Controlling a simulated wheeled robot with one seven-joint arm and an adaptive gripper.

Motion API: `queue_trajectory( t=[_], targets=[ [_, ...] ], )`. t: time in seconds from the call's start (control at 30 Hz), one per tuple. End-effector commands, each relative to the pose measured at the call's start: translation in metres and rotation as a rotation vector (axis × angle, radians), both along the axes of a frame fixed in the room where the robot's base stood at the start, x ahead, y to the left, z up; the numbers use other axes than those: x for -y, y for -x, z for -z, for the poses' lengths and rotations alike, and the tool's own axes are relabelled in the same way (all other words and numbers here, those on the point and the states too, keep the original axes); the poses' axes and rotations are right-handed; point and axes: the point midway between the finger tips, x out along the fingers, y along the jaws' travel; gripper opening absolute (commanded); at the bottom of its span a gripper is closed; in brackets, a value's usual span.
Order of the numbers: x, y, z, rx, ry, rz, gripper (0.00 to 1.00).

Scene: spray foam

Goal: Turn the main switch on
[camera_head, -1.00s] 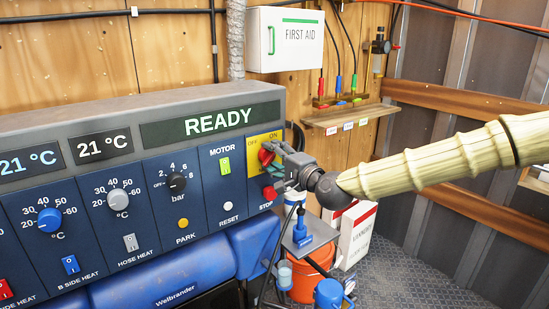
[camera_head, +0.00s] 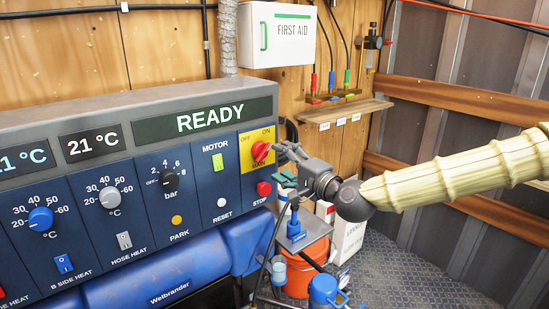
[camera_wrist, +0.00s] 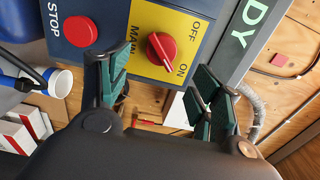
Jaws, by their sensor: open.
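The main switch (camera_head: 260,151) is a red rotary knob on a yellow plate marked OFF, ON and MAIN, at the right end of the control panel. The knob also shows in the wrist view (camera_wrist: 161,49), its raised bar slanted with one end toward the ON mark. My gripper (camera_head: 287,150) is just right of the knob and apart from it. In the wrist view its green-padded fingers (camera_wrist: 165,78) are spread, with nothing between them. The display (camera_head: 205,121) reads READY.
The red STOP button (camera_head: 264,188) sits just below the main switch, and the green MOTOR switch (camera_head: 218,162) is to its left. A wooden shelf (camera_head: 345,113) and first aid box (camera_head: 277,35) are on the wall behind. An orange bucket (camera_head: 305,270) stands below.

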Motion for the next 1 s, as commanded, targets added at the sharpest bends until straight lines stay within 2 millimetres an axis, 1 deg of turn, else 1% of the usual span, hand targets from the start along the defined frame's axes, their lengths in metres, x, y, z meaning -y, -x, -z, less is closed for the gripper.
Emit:
queue_trajectory(
  t=[0.03,0.13,0.33,0.5,0.83,0.87,0.93,0.97,1.0],
  targets=[
    [0.005,0.006,-0.001,0.0,-0.002,0.001,0.65],
    [0.013,0.017,0.0,0.0,-0.002,0.001,0.65],
    [0.023,0.032,0.0,-0.001,-0.001,0.0,0.65],
    [0.027,0.036,0.0,-0.001,-0.001,0.0,0.65],
    [0.027,0.037,0.002,-0.002,0.002,0.0,0.65],
    [0.026,0.037,0.004,-0.005,0.005,-0.001,0.65],
    [0.023,0.038,0.016,-0.018,0.023,-0.004,0.65],
    [0.021,0.039,0.025,-0.027,0.036,-0.007,0.65],
    [0.019,0.041,0.039,-0.044,0.056,-0.01,0.65]
  ],
)
